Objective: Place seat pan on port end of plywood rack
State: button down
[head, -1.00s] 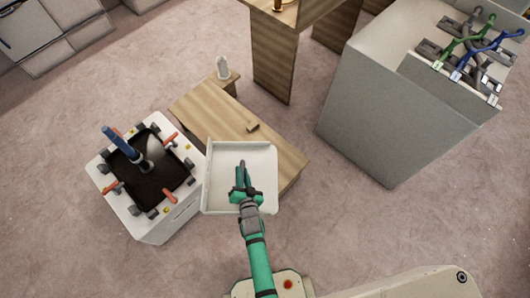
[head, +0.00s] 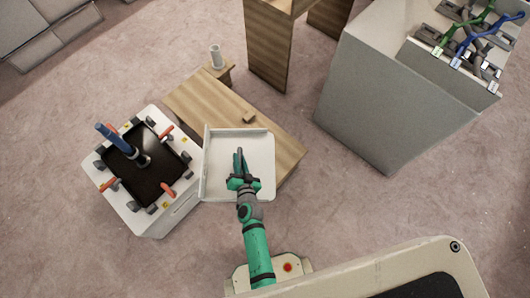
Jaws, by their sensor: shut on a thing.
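The seat pan (head: 216,182) is a white, shallow, square tray-like piece with raised edges. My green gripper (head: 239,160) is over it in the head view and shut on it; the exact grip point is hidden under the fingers. The plywood rack (head: 200,99) is a low wood-grain bench behind the pan, running from upper left to lower right. The pan overlaps the rack's near edge in the picture; I cannot tell whether they touch. A small wooden block (head: 249,117) lies on the rack top.
A white cabinet (head: 180,212) with a black tray, orange clamps and a blue-handled tool stands close on the left. A white cylinder (head: 216,56) stands at the rack's far end. A large grey cabinet (head: 378,105) is at right. Carpet is clear between rack and grey cabinet.

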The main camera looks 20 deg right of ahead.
jog(key=shift+w+d+r+m+h, duration=0.2)
jog(key=shift+w+m+h, duration=0.3)
jog(key=shift+h, duration=0.2)
jog(key=shift+w+f+m+h, duration=0.2)
jog(key=shift+w+m+h, duration=0.1)
jog(key=shift+m+h, duration=0.15)
jog(key=shift+w+f+h, duration=0.15)
jog(key=shift+h, duration=0.1)
